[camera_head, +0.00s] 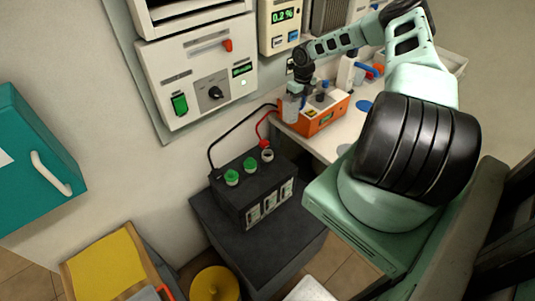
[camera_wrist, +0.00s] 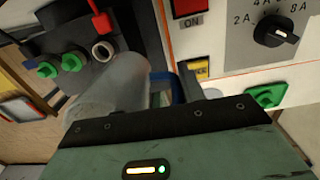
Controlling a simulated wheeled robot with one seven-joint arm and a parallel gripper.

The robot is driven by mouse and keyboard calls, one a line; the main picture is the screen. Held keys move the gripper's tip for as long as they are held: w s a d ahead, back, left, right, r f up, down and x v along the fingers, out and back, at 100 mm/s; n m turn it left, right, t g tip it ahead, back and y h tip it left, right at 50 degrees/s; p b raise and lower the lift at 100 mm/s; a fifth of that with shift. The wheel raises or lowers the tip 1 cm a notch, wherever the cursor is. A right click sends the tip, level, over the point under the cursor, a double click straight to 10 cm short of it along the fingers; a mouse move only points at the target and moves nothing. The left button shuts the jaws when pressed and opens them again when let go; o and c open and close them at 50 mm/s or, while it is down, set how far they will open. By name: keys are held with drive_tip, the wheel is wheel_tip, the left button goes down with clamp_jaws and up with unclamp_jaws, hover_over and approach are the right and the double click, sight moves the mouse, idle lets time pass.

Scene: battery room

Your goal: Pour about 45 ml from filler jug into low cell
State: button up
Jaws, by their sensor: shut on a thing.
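The filler jug (camera_head: 291,108) is a small translucent vessel hanging from my gripper (camera_head: 296,88) in the head view. In the wrist view the pale jug (camera_wrist: 112,92) fills the space in front of my gripper, which is shut on it. Its liquid level and exact tilt are hard to tell. The black battery (camera_head: 250,190) stands below and left of the jug, apart from it. Two of its cells have green caps (camera_head: 232,177). The low cell (camera_head: 267,154), nearest the jug, is an uncapped pale ring; it also shows in the wrist view (camera_wrist: 103,51).
The battery sits on a dark stand (camera_head: 285,255). Black and red leads run from it to an orange device (camera_head: 322,118) on the white bench (camera_head: 345,140). A charger panel (camera_head: 200,75) is on the wall behind. A yellow bin (camera_head: 214,284) stands below.

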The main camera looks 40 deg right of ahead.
idle(0.8)
drive_tip(key=o, duration=0.6)
drive_tip(key=shift+c, duration=1.3)
wheel_tip(320, 180, up, 5)
drive_tip(key=shift+p, duration=0.45)
